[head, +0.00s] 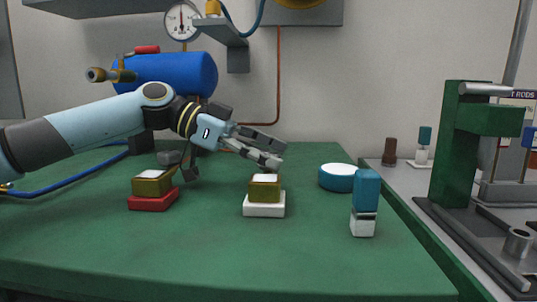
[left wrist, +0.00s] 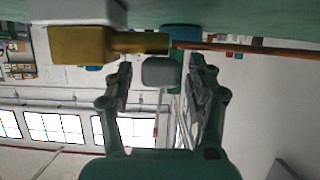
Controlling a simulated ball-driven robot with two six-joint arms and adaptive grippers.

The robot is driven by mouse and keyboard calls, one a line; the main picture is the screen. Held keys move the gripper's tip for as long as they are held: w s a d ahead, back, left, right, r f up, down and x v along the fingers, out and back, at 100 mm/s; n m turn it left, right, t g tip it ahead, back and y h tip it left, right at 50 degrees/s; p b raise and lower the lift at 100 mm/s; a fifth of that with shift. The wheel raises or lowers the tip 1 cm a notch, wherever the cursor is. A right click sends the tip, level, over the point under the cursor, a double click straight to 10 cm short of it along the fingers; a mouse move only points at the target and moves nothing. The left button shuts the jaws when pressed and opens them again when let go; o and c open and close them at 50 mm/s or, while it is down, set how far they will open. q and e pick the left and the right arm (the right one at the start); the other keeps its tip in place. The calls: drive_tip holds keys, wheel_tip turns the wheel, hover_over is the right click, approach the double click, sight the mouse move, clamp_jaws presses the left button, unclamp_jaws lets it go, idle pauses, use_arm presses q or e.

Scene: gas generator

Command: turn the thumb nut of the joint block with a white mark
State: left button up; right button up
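A brass joint block (head: 265,188) sits on a white base (head: 264,209) near the middle of the green table. A second brass block (head: 152,186) sits on a red base (head: 153,202) to its left, with a grey knob (head: 170,157) behind it. My left gripper (head: 270,154) is above and just behind the white-based block. In the left wrist view the image is upside down: the brass block (left wrist: 80,45) and white base (left wrist: 85,11) are at upper left. A grey thumb nut (left wrist: 161,72) lies between the open fingers, with small visible gaps. My right gripper is out of view.
A blue-and-white round container (head: 338,178) and a blue-topped white piece (head: 364,205) stand right of the block. A blue tank (head: 175,72) is behind my arm. A green press frame (head: 455,145) stands right of the table edge. The front of the table is clear.

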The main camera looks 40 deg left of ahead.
sight(269, 153)
use_arm(q)
drive_tip(key=shift+r, duration=0.15)
wheel_tip(269, 153, up, 10)
drive_tip(key=shift+f, duration=0.1)
idle(0.3)
idle(0.3)
